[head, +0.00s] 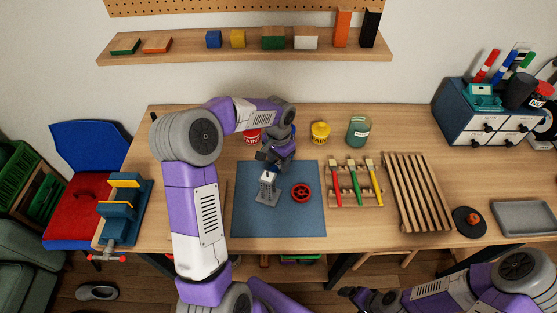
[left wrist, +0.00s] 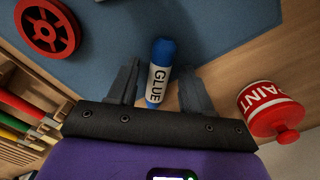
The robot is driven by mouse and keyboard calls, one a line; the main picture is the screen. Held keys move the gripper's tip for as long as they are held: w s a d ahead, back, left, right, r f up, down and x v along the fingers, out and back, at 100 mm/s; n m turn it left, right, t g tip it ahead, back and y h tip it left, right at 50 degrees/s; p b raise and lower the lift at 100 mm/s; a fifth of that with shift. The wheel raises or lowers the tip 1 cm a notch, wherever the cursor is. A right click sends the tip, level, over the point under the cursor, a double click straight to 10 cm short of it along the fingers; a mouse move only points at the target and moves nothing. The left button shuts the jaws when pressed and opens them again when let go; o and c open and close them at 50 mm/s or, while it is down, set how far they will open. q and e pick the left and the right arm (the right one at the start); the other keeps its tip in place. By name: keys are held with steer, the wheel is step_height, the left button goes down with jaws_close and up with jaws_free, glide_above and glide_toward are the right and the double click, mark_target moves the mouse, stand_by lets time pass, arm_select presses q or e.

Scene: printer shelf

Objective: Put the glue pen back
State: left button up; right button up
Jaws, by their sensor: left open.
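The glue pen (left wrist: 159,75), white with blue ends and the word GLUE, shows in the left wrist view between the two fingers of my left gripper (left wrist: 158,68). The fingers are open, with a gap on both sides of the pen. In the head view my left gripper (head: 270,160) points down over the back edge of the blue mat (head: 245,218); the pen cannot be made out there. My right gripper (head: 352,293) is low at the bottom of the head view, away from the table top; its jaws are too small to read.
A grey-white stand (head: 268,187) and a red wheel (head: 302,192) are on the mat. A red paint can (left wrist: 270,110) is close to my left gripper. A yellow jar (head: 320,133), green jar (head: 359,131) and tool rack (head: 355,185) stand right. A shelf (head: 190,52) hangs above.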

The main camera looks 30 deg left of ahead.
mark_target(278, 164)
arm_select(q)
step_height(278, 164, up, 12)
steer(key=p, duration=0.3)
steer(key=shift+r, duration=0.1)
stand_by(0.4)
